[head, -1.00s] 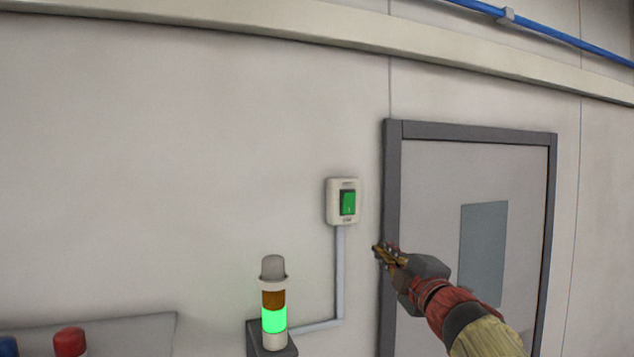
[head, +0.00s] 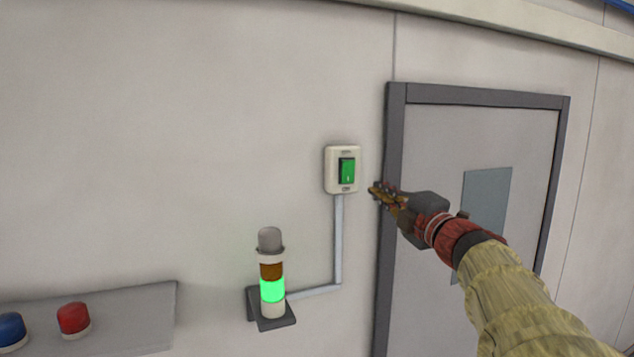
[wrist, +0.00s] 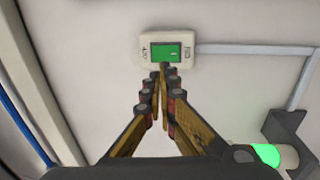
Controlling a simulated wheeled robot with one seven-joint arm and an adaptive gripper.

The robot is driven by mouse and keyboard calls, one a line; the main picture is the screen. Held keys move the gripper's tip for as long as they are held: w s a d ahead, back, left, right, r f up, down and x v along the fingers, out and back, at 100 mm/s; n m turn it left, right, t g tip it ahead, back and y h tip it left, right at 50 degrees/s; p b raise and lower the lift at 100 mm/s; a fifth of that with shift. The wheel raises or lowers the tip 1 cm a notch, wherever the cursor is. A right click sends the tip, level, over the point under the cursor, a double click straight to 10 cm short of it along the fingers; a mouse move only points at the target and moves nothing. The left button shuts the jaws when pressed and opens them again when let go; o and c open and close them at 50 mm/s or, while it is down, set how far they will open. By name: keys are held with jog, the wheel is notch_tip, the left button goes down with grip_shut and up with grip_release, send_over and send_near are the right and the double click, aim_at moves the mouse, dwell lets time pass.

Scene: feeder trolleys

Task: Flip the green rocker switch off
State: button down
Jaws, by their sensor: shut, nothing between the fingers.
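The green rocker switch (head: 347,171) sits in a white wall plate (head: 332,169) to the left of the door frame. In the wrist view the green rocker (wrist: 174,53) is straight ahead of the fingertips, sideways in the picture. My gripper (head: 371,190) is shut and empty, just right of and slightly below the switch in the head view. In the wrist view its fingertips (wrist: 160,68) overlap the lower edge of the plate. I cannot tell whether they touch it. The switch face stays visible in both views.
A signal tower (head: 271,270) with its green segment lit stands on a wall bracket below the switch, joined by a grey conduit (head: 338,240). A grey door frame (head: 395,160) is close on the right. A red button (head: 73,318) and a blue button (head: 11,329) are lower left.

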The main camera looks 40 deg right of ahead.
aim_at(350, 168)
jog(key=p+x, duration=0.3)
jog(key=x, duration=0.9)
jog(key=shift+w+p, duration=0.35)
jog(key=shift+w, duration=0.05)
